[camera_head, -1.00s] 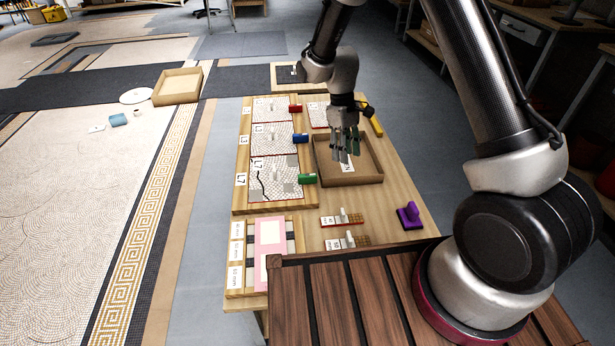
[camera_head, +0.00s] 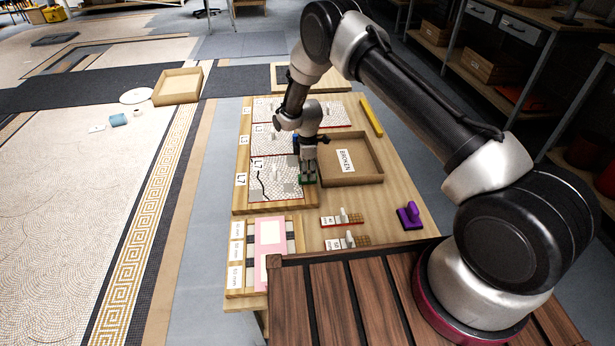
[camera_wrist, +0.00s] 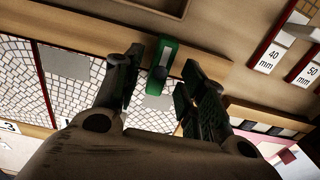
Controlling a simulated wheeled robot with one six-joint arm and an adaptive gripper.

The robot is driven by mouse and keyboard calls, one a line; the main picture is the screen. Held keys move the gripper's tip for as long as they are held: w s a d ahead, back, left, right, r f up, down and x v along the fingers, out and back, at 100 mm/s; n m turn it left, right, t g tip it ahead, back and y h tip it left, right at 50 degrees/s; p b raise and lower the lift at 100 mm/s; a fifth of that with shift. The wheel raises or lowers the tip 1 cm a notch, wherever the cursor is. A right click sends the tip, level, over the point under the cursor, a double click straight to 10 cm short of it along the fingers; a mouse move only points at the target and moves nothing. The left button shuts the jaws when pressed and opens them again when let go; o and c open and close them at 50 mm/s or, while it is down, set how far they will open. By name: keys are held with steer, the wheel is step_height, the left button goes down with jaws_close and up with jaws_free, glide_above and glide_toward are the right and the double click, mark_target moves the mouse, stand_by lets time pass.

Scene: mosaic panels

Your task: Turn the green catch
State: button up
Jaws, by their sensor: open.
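The green catch (camera_wrist: 161,66) shows in the wrist view as a green block with a pale strip, at the edge of the mosaic panel. My gripper (camera_wrist: 165,82) is open, with one finger on each side of the catch and gaps visible between. In the head view my gripper (camera_head: 307,172) is low over the catch by the L7 panel (camera_head: 270,182) and hides most of it. The L7 panel is a pale mosaic with a dark crack line and a grey patch.
A BROKEN tray (camera_head: 350,181) lies just right of my gripper. Two tile gauges (camera_head: 342,219) and a purple handled tool (camera_head: 410,215) lie nearer. A pink sheet (camera_head: 270,245) is at the front left. A yellow bar (camera_head: 371,116) lies beyond the tray.

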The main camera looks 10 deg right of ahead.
steer(key=shift+f, duration=1.55)
jaws_close()
